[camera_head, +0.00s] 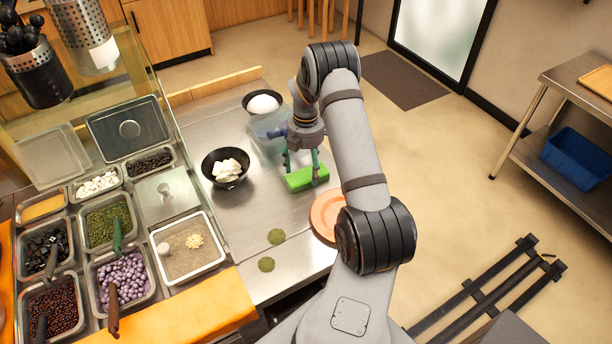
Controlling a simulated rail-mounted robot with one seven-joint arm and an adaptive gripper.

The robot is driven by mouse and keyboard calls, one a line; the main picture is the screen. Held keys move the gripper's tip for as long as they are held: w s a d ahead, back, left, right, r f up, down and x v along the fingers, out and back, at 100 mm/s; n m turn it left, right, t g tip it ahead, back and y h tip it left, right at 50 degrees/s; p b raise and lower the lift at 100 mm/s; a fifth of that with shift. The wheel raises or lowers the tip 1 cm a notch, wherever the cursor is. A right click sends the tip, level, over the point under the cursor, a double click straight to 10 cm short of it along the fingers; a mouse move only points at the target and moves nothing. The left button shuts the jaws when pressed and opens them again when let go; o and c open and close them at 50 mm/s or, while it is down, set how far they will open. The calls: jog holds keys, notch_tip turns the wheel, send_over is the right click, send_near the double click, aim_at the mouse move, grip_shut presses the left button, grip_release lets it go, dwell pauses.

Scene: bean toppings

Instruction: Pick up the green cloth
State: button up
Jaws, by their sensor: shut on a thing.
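The green cloth (299,180) is a bright green folded block over the steel counter, right of the black bowl with white pieces. My gripper (303,168) points down onto it, with its fingers at the cloth's upper side, and is shut on it. I cannot tell whether the cloth is lifted or still touches the counter. My arm comes in from the lower right and covers part of the counter's right side.
A black bowl (226,168) holds white pieces; another bowl (262,103) stands behind. A clear container (268,131) is close behind my gripper. An orange plate (325,216) lies partly behind my arm. Two green patches (276,237) lie in front. Topping trays (110,222) fill the left.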

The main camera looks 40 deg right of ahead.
aim_at(308, 169)
jog(key=shift+r, duration=0.1)
jog(key=shift+r+b, duration=0.35)
jog(key=shift+r, duration=0.25)
jog(key=shift+c, duration=0.2)
jog(key=r, duration=0.1)
jog(key=r+b, duration=0.1)
jog(key=shift+s+d+r, duration=0.2)
jog(key=shift+d+r, duration=0.1)
jog(key=shift+r, duration=0.1)
jog(key=s+d+r+b, duration=0.2)
jog(key=s+d+r, duration=0.4)
jog(key=s, duration=0.3)
jog(key=shift+d+r, duration=0.2)
jog(key=shift+r, duration=0.2)
jog(key=o, duration=0.6)
jog(key=c, duration=0.4)
jog(key=shift+c, duration=0.2)
